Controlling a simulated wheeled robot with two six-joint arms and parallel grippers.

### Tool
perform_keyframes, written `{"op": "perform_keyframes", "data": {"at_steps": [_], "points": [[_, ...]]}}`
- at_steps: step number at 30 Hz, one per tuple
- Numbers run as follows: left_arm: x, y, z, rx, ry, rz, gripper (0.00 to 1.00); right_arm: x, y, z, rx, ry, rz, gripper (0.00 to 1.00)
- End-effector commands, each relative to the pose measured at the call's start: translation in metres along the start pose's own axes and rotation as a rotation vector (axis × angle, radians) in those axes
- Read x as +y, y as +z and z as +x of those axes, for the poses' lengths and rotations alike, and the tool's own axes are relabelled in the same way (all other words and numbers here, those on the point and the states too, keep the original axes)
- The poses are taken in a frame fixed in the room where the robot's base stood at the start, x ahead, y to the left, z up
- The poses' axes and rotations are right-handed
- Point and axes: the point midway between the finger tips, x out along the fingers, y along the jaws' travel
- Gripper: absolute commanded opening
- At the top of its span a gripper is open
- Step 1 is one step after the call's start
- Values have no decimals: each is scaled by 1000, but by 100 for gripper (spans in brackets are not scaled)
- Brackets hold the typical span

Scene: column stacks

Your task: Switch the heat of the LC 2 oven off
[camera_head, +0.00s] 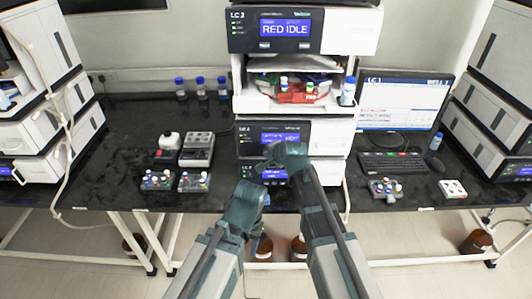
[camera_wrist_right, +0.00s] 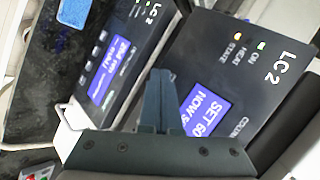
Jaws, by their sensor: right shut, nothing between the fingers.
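The LC 2 oven (camera_wrist_right: 225,75) fills the right of the right wrist view, seen sideways. Two small lamps glow there, one orange. Its blue display (camera_wrist_right: 207,112) reads SET 60 and NOW 5, the rest cut off. My right gripper (camera_wrist_right: 158,72) is shut and empty, its fingertips in front of the oven's edge beside the display; I cannot tell whether they touch. In the head view the oven (camera_head: 318,138) is partly behind my right arm. My left arm shows there, but its fingers do not.
Another LC 2 unit (camera_wrist_right: 120,60) with a blue display sits below the oven. In the head view, a monitor (camera_head: 395,103) and keyboard (camera_head: 392,162) stand right of the stack. Vial racks (camera_head: 193,181) and blue-capped bottles (camera_head: 201,88) stand left. The black bench (camera_head: 115,130) has free room at left.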

Motion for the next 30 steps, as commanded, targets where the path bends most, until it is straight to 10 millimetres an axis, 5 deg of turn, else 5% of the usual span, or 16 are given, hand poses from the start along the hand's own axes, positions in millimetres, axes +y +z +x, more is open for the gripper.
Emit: {"op": "perform_keyframes", "data": {"at_steps": [30], "points": [[0, 0, 0, 0, 0, 0, 50, 21, 21, -29, -1, 0, 0, 0]]}}
